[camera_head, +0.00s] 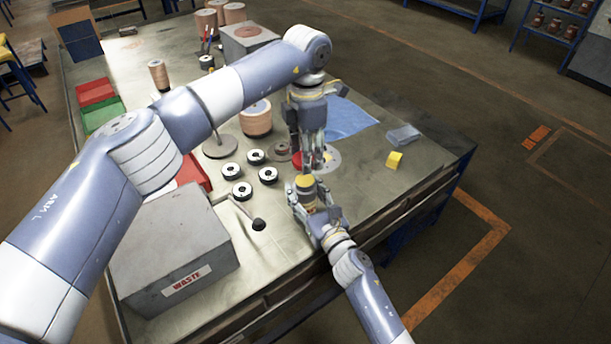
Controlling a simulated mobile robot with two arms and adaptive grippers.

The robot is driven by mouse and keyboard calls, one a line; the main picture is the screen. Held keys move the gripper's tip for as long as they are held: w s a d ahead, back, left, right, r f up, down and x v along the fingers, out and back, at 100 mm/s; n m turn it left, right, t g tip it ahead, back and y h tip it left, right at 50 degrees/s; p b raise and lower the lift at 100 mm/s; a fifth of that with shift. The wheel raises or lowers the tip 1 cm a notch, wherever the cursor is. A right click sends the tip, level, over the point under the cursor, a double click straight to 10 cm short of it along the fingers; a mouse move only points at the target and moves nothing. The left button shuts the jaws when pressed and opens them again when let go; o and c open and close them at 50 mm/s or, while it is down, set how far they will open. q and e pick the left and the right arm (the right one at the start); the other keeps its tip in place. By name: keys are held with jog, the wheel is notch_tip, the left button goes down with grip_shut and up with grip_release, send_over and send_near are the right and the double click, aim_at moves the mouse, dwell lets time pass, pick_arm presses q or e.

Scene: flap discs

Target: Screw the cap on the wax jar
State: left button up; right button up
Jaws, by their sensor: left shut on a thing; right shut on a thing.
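My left gripper (313,163) comes down from above and points at the table. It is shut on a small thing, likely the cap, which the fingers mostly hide. My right gripper (306,190) reaches in from the lower right near the table's front edge. It is shut on the wax jar (305,183), which shows a yellow top and looks roughly upright. The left fingertips are just above and slightly right of the jar in the picture, with a gap between them.
A red disc (297,160) and a pale ring-shaped disc (331,160) lie behind the grippers.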

aim_at(306, 179)
pick_arm(q)
jog(key=shift+f, duration=1.75)
jog(key=shift+f, duration=0.9)
jog(key=shift+f, duration=0.55)
